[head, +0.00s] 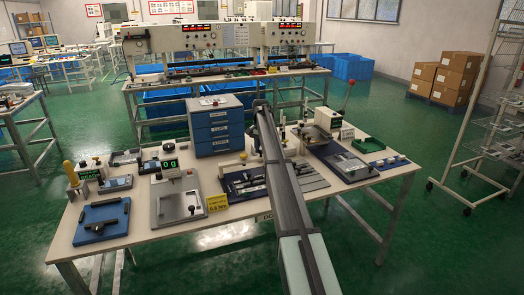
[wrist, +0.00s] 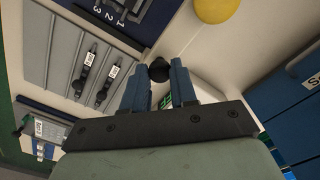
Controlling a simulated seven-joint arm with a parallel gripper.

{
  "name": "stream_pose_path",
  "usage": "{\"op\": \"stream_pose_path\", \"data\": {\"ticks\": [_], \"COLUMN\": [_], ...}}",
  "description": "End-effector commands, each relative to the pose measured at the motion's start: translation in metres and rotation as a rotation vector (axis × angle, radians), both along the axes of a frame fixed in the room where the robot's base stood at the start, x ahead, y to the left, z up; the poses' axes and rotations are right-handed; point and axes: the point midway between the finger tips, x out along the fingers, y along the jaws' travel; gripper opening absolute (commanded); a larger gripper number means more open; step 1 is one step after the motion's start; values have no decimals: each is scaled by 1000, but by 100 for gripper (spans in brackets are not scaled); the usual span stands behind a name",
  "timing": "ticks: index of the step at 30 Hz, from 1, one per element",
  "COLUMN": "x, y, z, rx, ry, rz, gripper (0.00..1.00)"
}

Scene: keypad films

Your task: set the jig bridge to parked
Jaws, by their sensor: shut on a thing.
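In the wrist view, my gripper (wrist: 160,82) has its two blue fingers around a dark round knob (wrist: 159,70), which shows between and just beyond the fingertips. What the knob is fixed to is hidden behind the fingers. In the head view my arm reaches over the middle of the bench and hides the fingertips and the knob. I cannot tell for sure which part is the jig bridge or how it is set. A grey slotted plate (wrist: 62,50) with black tagged pieces lies left of my gripper, by a dark panel marked 1, 2, 3 (wrist: 122,12).
A grey plate device (head: 178,203) and a blue tray (head: 102,220) lie left. A green tray (head: 368,144) is at right.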

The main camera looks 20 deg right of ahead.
Motion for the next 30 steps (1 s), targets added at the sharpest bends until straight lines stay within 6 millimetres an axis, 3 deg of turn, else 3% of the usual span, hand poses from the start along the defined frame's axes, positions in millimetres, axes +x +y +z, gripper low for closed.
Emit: {"op": "stream_pose_path", "data": {"ticks": [1,2,9,20,23,30], "x": [6,7,5,4,4,5], "y": [0,0,0,0,0,0], "z": [2,2,1,5,16,60], "rx": [-1,-1,-1,-1,-1,-1], "ry": [-15,-15,-12,-9,-10,-11], "rz": [1,1,1,1,0,1], "gripper": [0,28,51,52,52,52]}}
